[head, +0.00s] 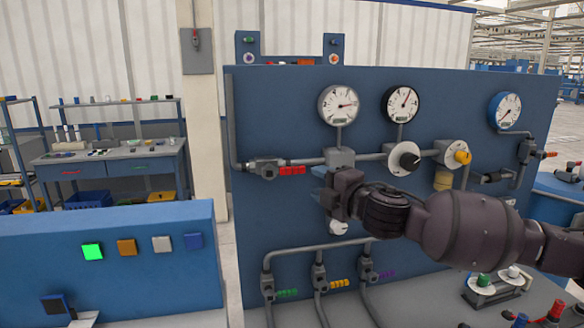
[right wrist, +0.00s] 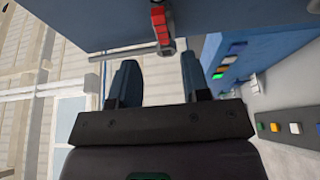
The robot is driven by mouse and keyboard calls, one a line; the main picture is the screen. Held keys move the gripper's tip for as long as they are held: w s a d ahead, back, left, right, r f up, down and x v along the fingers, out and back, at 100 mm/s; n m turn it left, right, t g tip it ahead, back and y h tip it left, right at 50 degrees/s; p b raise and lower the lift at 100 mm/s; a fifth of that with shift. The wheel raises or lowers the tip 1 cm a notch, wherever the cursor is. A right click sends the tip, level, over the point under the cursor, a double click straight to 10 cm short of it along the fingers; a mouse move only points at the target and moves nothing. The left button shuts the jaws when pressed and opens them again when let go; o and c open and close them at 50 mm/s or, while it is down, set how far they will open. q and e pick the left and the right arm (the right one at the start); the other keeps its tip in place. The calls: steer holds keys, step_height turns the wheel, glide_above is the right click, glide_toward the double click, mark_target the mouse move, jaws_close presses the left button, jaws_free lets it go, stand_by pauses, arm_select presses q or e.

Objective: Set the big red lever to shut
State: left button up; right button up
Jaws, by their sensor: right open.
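The red lever (head: 292,170) is on a grey valve (head: 265,168) at the left of the big blue panel. In the head view its handle points right, roughly level, along the pipe. It also shows at the top of the right wrist view (right wrist: 160,22), beyond the fingertips. My right gripper (head: 324,186) is open in front of the panel, to the right of the lever and slightly lower. In the right wrist view its two fingers (right wrist: 157,82) stand apart with nothing between them, and the lever is clear of them. My left gripper is not in view.
Gauges (head: 338,104), a black-and-white knob (head: 404,158) and a yellow-handled valve (head: 457,155) are on the panel. Small valves with coloured handles (head: 287,293) sit below. A low blue console (head: 120,215) with square buttons stands at the left. Space left of my gripper is open.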

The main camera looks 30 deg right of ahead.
mark_target(295, 171)
steer(key=w, duration=0.3)
steer(key=w+a+p, duration=0.1)
steer(key=w, duration=0.2)
steer(key=w+p, duration=0.1)
steer(key=w, duration=0.3)
steer(key=shift+a, duration=0.25)
jaws_close()
